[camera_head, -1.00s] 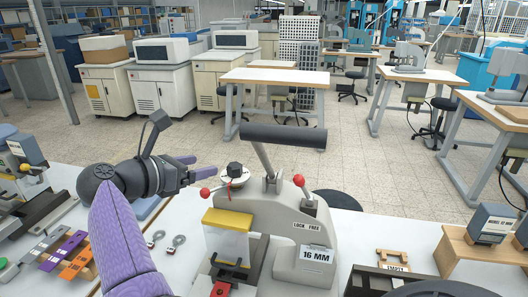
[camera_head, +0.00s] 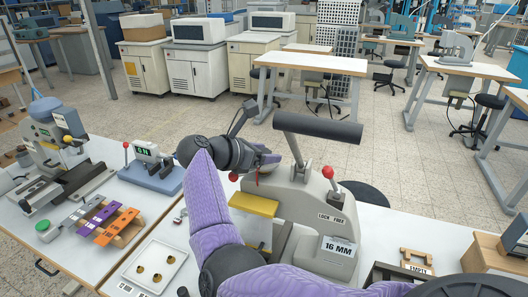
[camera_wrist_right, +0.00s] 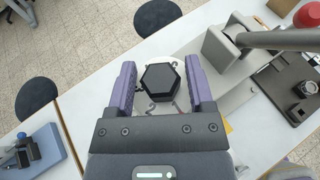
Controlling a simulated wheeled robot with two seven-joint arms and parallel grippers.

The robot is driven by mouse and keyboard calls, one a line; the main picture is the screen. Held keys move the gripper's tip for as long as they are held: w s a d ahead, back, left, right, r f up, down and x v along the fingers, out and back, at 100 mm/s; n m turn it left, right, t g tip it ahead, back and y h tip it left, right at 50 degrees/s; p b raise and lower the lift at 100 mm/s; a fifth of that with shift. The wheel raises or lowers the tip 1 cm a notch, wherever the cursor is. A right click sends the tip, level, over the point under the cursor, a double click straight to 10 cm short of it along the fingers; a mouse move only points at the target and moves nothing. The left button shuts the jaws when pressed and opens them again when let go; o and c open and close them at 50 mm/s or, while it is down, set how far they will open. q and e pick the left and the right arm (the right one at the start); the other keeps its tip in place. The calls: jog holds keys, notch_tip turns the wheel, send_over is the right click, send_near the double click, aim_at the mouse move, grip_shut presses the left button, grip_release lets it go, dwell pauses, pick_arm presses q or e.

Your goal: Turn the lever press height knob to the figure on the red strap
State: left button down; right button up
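The grey lever press (camera_head: 322,213) stands on the white bench with its black-gripped lever (camera_head: 318,127) raised. A plate on it reads 16 MM. My right gripper (camera_head: 268,163) is at the press's upper left and hides the height knob in the head view. In the right wrist view, the black six-sided knob (camera_wrist_right: 160,80) lies between the two purple fingers of my right gripper (camera_wrist_right: 160,63). The fingers are open, with narrow gaps beside the knob. Numbers on the dial (camera_wrist_right: 152,107) show only partly. I cannot make out the red strap now. My left gripper is not in view.
A white tray (camera_head: 138,275) holds brass pieces. A wooden stand marked EMPTY (camera_head: 418,262) is right of the press.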

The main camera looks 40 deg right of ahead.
grip_shut()
jog(key=shift+r+n+t+p, duration=0.1)
jog(key=shift+n+t+p, duration=0.2)
jog(key=shift+t+p, duration=0.1)
jog(key=shift+n+t+p, duration=0.3)
jog(key=shift+t+p, duration=0.1)
jog(key=n+t+y+p, duration=0.1)
jog(key=n+t+p, duration=0.1)
jog(key=p, duration=0.2)
jog(key=n+t+p, duration=0.2)
jog(key=p, duration=0.2)
jog(key=r+n+t+y+p, duration=0.1)
jog(key=n+t+p, duration=0.1)
jog(key=t+p, duration=0.1)
jog(key=shift+n+y+p, duration=0.3)
jog(key=shift+p, duration=0.6)
jog(key=n+t+y+p, duration=0.1)
jog(key=p, duration=0.2)
jog(key=n+t+y+p, duration=0.1)
jog(key=n+t+p, duration=0.1)
jog(key=p, duration=0.1)
jog(key=shift+d+f+p, duration=0.1)
jog(key=shift+f+p, duration=0.2)
jog(key=shift+p, duration=0.1)
jog(key=shift+f+n+t+y+p, duration=0.3)
jog(key=shift+n+y+p, duration=0.3)
jog(key=shift+y+p, duration=0.15)
jog(key=shift+o, duration=1.3)
grip_release()
